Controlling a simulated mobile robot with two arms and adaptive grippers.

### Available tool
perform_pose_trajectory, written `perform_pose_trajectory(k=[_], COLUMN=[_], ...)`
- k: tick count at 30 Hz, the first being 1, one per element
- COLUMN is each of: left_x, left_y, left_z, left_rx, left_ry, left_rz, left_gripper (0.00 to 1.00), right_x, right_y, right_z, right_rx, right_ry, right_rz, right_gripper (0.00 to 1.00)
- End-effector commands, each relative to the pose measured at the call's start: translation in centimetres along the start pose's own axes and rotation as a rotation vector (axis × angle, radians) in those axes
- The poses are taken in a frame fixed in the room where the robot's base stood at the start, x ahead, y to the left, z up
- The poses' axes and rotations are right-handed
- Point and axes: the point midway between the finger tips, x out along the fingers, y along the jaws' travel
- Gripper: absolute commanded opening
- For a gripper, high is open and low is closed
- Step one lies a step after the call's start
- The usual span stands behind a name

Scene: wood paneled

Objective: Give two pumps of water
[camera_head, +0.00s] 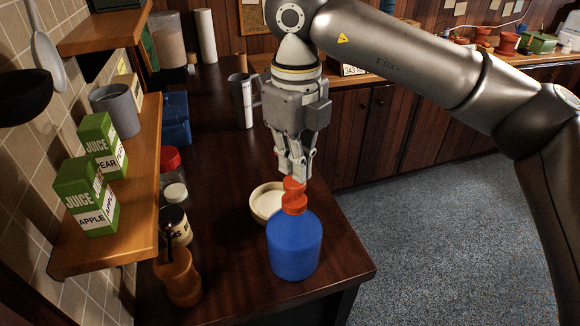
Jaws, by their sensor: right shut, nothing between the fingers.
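A blue bottle (294,246) with an orange pump top (294,197) stands upright near the front right corner of the dark wooden counter. My right gripper (296,176) is shut and empty, pointing down directly over the pump top. Its fingertips are at or just above the pump; I cannot tell whether they touch. A cream bowl (266,203) sits just behind and left of the bottle, partly hidden by it. My left gripper does not show.
A wooden shelf (112,243) on the left holds juice cartons (88,196) and a grey cup (119,108). Jars (176,225) and an orange-brown bottle (178,276) stand below it. A grey mug (243,100) stands farther back. The counter (232,280) left of the blue bottle is clear.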

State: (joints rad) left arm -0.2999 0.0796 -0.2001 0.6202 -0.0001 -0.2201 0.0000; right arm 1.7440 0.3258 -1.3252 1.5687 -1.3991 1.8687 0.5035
Motion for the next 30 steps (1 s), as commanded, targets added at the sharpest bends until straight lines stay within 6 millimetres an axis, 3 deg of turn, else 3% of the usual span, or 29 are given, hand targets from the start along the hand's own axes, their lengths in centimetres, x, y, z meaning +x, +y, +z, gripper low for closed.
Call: perform_pose_trajectory(k=[17, 30], left_x=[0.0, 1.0], left_y=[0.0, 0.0], left_z=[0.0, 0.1], left_rx=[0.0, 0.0], left_ry=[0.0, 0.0], left_rz=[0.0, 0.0], left_gripper=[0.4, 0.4], right_x=[-0.1, 1.2], right_y=[0.0, 0.0], right_z=[0.0, 0.0], right_rx=[0.0, 0.001], right_ry=[0.0, 0.0], right_rz=[0.0, -0.001], right_gripper=[0.0, 0.0])
